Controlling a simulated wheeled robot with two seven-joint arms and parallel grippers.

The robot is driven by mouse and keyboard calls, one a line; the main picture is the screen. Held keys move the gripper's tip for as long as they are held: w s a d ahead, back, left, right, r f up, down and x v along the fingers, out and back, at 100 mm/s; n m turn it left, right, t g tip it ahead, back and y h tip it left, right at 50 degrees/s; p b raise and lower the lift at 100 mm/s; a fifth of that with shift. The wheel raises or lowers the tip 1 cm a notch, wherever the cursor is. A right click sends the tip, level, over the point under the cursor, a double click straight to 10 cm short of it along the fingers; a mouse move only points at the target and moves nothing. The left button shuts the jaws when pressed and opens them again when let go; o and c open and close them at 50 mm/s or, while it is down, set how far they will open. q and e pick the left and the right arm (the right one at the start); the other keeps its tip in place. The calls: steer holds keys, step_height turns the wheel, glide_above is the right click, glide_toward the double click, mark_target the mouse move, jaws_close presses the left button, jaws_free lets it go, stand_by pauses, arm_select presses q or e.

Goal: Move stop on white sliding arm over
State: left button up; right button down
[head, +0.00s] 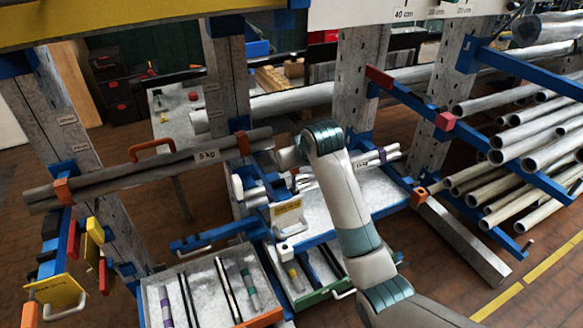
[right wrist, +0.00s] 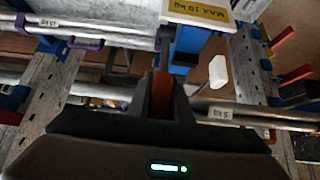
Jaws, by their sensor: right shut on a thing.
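My right arm comes in from the lower right in the head view. Its gripper hangs by the end of the 5 kg tube, and its fingertips are hard to make out there. In the right wrist view the right gripper (right wrist: 161,88) is shut on an upright orange stop (right wrist: 160,97). This looks like the orange stop (head: 243,143) at the right end of the 5 kg tube (head: 150,172). A white block (head: 284,249) sits below a yellow load plate (head: 288,207). A white piece (right wrist: 218,72) also shows in the right wrist view. I cannot tell which part is the white sliding arm. My left gripper is not in view.
Another orange stop (head: 62,190) is at the left. A smaller labelled tube bundle (head: 362,163) with purple parts lies right of my wrist. Blue rack arms carry many tubes (head: 540,130) at the right. An open drawer (head: 190,290) lies below. Grey uprights (head: 228,80) flank the space.

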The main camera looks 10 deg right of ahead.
stand_by(0.4)
steer(key=c, duration=1.8)
jaws_free()
steer(key=shift+c, duration=0.2)
steer(key=shift+o, duration=1.3)
steer(key=shift+w+a+f, duration=0.1)
steer(key=shift+w, duration=0.05)
steer(key=v, duration=1.7)
steer(key=shift+r, duration=0.2)
